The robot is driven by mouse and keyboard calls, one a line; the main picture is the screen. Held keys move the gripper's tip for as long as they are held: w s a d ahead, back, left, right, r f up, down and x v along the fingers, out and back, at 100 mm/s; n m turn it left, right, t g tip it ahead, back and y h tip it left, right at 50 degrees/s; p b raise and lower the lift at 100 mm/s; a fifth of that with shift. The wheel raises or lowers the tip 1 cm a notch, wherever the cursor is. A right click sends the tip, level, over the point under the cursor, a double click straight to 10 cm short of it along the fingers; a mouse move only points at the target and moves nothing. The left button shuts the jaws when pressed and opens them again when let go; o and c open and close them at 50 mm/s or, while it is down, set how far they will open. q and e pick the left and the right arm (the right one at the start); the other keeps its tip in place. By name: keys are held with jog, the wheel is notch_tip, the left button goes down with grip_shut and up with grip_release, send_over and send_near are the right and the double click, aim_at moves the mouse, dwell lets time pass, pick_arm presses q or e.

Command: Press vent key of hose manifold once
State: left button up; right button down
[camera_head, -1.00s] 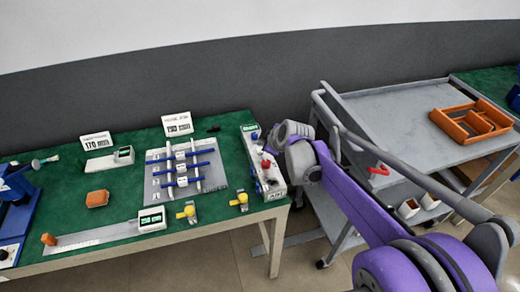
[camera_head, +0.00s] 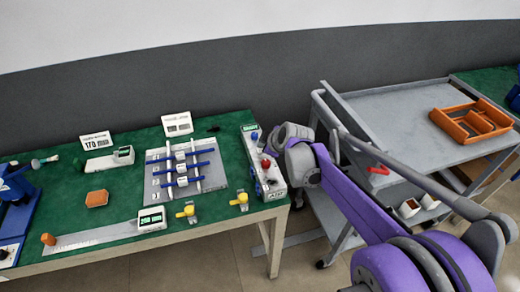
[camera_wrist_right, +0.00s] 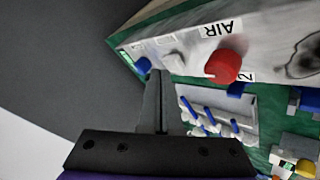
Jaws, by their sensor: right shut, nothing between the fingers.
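A long light-grey box (camera_head: 273,188) stands along the right end of the green table; I take it to be the hose manifold. It carries a red knob (camera_head: 266,164) and a small blue part (camera_head: 254,137). In the right wrist view its face reads "AIR" beside the red knob (camera_wrist_right: 223,66), with a pale key (camera_wrist_right: 173,63) and a blue key (camera_wrist_right: 143,66) farther along. My right gripper (camera_wrist_right: 159,73) is shut and empty, its tips close to the blue and pale keys. Whether they touch cannot be told. My left gripper is out of view.
A grey plate with blue bars (camera_head: 157,192) lies left of the box. Yellow valves (camera_head: 240,201) sit near the front edge. A grey cart (camera_head: 395,105) with an orange tray (camera_head: 440,117) stands to the right. A dark wall is close behind.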

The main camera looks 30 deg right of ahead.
jog(key=shift+f, duration=0.45)
dwell(0.7)
jog(key=shift+r, duration=0.1)
jog(key=shift+r+p, duration=0.65)
jog(key=shift+r, duration=0.15)
notch_tip(320, 180, up, 5)
jog(key=p, duration=0.4)
dwell(0.4)
dwell(0.5)
